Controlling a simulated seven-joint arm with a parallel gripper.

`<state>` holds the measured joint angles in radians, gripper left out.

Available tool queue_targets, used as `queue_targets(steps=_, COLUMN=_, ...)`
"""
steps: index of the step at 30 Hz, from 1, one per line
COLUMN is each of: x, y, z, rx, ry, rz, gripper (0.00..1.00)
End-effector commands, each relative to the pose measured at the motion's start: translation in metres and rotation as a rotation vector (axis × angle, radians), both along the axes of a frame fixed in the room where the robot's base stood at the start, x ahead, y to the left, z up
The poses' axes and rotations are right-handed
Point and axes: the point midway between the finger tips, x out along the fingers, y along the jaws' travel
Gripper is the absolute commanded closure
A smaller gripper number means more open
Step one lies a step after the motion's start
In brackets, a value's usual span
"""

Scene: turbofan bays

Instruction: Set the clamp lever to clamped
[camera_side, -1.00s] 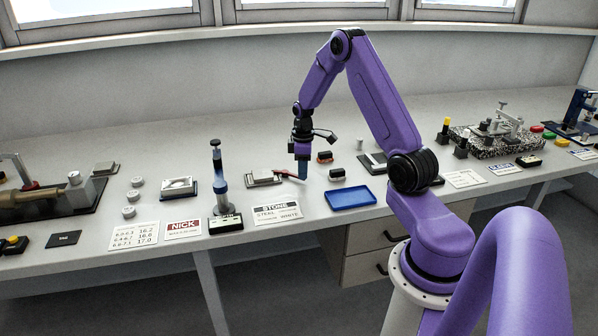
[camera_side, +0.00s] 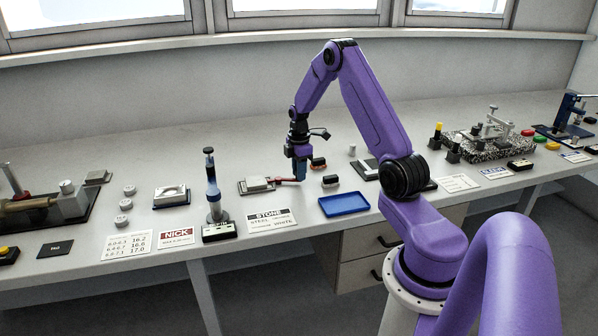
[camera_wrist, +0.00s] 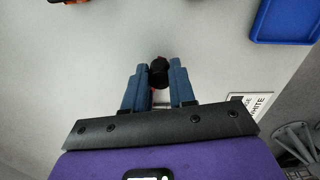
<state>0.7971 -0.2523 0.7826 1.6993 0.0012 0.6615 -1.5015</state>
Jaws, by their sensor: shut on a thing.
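The clamp lever (camera_side: 285,180) is a thin red arm on the right side of a small grey-topped fixture (camera_side: 257,185), in the side view. It points right, away from the fixture. My gripper (camera_side: 300,177) is at the lever's outer end, fingers pointing down. In the wrist view my blue fingers (camera_wrist: 157,88) are on either side of the lever's dark round knob (camera_wrist: 159,72), and they are shut on it. A little red shows below the knob there. Most of the lever and the fixture are hidden in the wrist view.
A blue tray (camera_side: 344,205) lies in front and to the right. A blue-and-black upright tool (camera_side: 213,190) stands left of the fixture. Cards lie along the front edge.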

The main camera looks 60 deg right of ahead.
Motion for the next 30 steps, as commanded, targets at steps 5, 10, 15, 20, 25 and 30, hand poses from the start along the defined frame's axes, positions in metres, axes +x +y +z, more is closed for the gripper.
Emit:
queue_targets(steps=5, x=0.001, y=-0.001, z=0.0, rx=-0.003, ry=-0.003, rz=0.005, gripper=1.0)
queue_targets(steps=10, x=0.001, y=-0.001, z=0.0, rx=-0.004, ry=-0.004, rz=0.005, gripper=0.56)
queue_targets(steps=15, x=0.001, y=-0.001, z=0.0, rx=-0.003, ry=-0.002, rz=0.004, gripper=0.49)
queue_targets(steps=20, x=0.0, y=-0.001, z=0.001, rx=-0.003, ry=-0.002, rz=0.003, gripper=0.49)
queue_targets(steps=25, x=0.001, y=-0.001, z=0.015, rx=-0.003, ry=-0.005, rz=0.002, gripper=0.49)
queue_targets(steps=30, x=0.002, y=-0.001, z=0.046, rx=-0.005, ry=-0.007, rz=0.003, gripper=0.49)
